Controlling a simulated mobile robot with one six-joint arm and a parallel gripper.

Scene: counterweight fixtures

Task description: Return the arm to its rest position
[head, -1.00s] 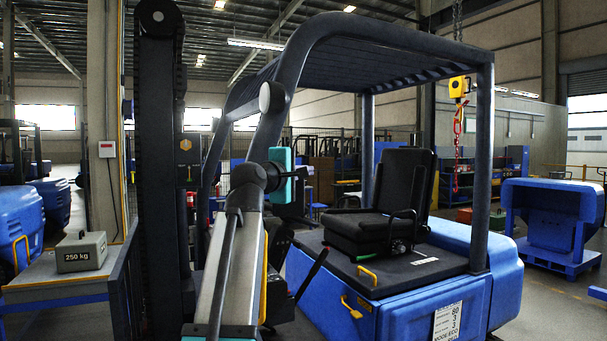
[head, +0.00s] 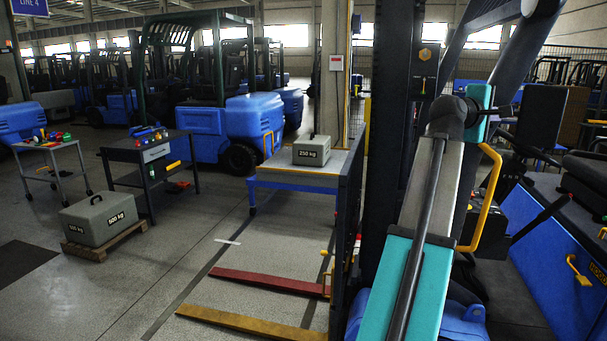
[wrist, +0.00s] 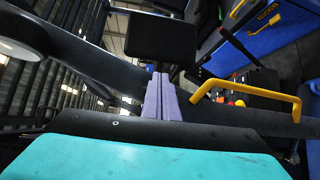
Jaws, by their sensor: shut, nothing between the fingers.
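My arm (head: 430,190) shows in the head view, grey and black with teal panels. It rises folded in front of the dark upright mast at right of centre. My gripper (wrist: 159,97) shows in the wrist view as two pale purple fingers lying side by side, shut with nothing between them. I cannot make out the fingers in the head view. A teal panel (wrist: 140,160) fills the bottom of the wrist view.
A yellow handle (head: 484,200) is close beside my arm. A 250 kg weight (head: 312,151) sits on a blue-edged table (head: 290,177). A 500 kg weight (head: 97,218) rests on a wooden pallet (head: 104,244).

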